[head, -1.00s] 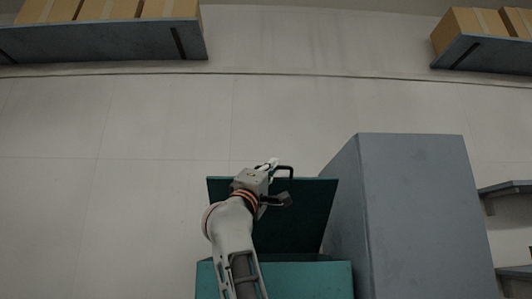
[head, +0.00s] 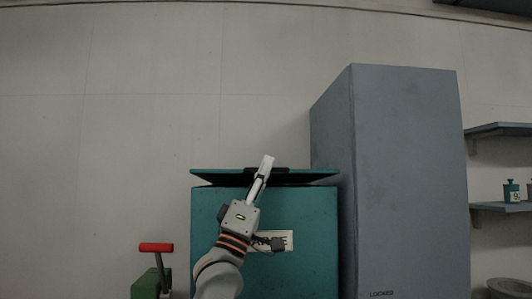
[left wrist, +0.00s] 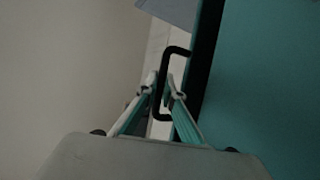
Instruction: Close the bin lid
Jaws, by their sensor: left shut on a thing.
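The teal bin (head: 312,265) stands in the middle of the head view. Its lid (head: 212,175) is tilted low over the top, with a dark wedge-shaped gap under its front edge. The lid has a black bar handle (left wrist: 178,51), seen clearly in the left wrist view. My left gripper (head: 266,163) is at the lid's front edge and shut on the handle. In the left wrist view its two fingers (left wrist: 163,85) are on either side of the handle bar. My arm partly hides the bin's front label. My right gripper is not in view.
A tall grey cabinet (head: 410,180) marked LOCKED stands close to the bin's right side. A green object with a red-topped handle (head: 156,247) is at the lower left. Wall shelves (head: 500,207) with small items are at the far right.

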